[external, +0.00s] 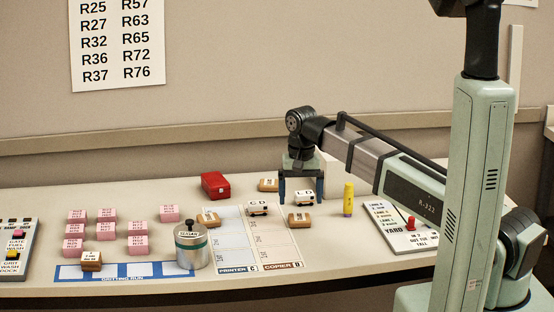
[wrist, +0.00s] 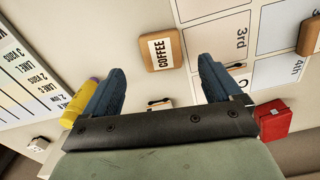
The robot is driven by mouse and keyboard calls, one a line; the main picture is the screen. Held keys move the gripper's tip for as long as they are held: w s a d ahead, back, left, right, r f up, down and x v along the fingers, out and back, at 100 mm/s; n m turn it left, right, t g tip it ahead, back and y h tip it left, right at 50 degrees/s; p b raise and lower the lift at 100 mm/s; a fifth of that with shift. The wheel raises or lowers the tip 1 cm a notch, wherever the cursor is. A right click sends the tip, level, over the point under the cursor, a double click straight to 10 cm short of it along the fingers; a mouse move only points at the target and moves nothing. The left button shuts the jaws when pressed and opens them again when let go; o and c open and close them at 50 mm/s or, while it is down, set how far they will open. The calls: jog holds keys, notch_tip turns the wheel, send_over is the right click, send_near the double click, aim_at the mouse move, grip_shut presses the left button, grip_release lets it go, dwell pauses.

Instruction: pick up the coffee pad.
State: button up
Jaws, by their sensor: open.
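The coffee pad (wrist: 163,50) is a wooden block with a white label reading COFFEE in the wrist view. In the external view it appears to be the wooden block (external: 299,220) just right of the printed chart. My gripper (external: 301,190) is open and empty, fingers pointing down behind the pad in the external view. In the wrist view the pad lies beyond the open fingertips (wrist: 160,72), roughly in line with the gap between them and apart from both.
A white LD block (external: 305,198) stands between gripper and pad. A CD block (external: 257,208) sits on the chart (external: 235,240). A yellow tube (external: 348,199), red box (external: 215,185), metal canister (external: 191,247) and yard panel (external: 403,228) are around. Other wooden pads (external: 208,219) lie nearby.

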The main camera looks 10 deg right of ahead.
aim_at(300, 217)
jog(key=shift+w+f, duration=0.15)
jog(key=shift+f, duration=2.75)
jog(key=c, duration=1.1)
jog(key=shift+r, duration=0.1)
jog(key=shift+c, duration=0.2)
